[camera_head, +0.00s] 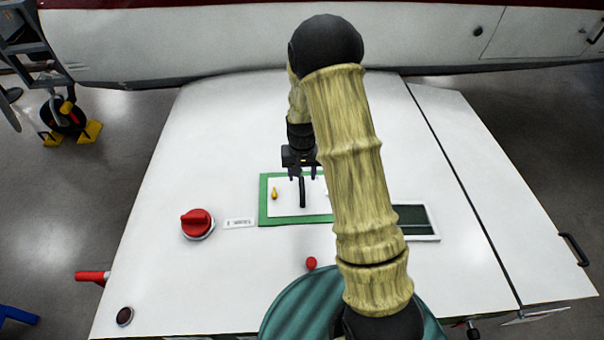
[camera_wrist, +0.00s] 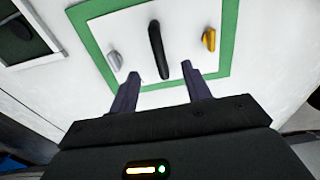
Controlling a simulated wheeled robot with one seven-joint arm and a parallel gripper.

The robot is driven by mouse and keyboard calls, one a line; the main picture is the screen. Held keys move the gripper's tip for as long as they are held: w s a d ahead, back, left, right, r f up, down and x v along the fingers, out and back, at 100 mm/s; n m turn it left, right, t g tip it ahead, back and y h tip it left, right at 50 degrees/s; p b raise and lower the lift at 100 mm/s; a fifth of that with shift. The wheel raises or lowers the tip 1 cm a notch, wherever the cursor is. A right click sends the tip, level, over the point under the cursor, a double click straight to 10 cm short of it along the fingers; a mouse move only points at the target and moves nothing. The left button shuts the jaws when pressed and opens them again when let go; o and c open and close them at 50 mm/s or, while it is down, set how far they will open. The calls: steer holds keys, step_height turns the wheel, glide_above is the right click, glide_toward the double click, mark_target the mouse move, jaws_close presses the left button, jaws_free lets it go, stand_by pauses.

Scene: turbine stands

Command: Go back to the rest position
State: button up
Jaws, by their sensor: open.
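My gripper (camera_head: 302,174) hangs over the white table panel (camera_head: 190,140), above the back part of a green-framed white plate (camera_head: 264,208). In the wrist view my gripper (camera_wrist: 160,85) is open, with its two dark fingers apart and nothing between them. A black handle (camera_head: 302,192) stands on the plate, and it also shows beyond the fingertips in the wrist view (camera_wrist: 158,50). A yellow knob (camera_head: 275,193) is on one side of the handle. A grey knob (camera_wrist: 114,60) is on the other side, largely hidden by my arm in the head view.
A red rotary knob (camera_head: 196,222) sits left of the plate and a small red button (camera_head: 311,263) in front. A dark display (camera_head: 414,220) lies to the right, partly behind my arm. A white and red body (camera_head: 200,45) runs along the back. The panel's left part is mostly clear.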

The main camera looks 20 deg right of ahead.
steer(key=shift+r, duration=0.55)
steer(key=shift+s+r, duration=0.2)
steer(key=shift+r, duration=0.1)
steer(key=s+r+n+t+b, duration=0.1)
steer(key=s+r+b, duration=0.2)
steer(key=s, duration=0.5)
steer(key=s+r+n+t+b, duration=0.1)
steer(key=s+r+b, duration=0.3)
steer(key=s, duration=0.5)
steer(key=shift+r+t, duration=0.3)
steer(key=shift+r, duration=0.6)
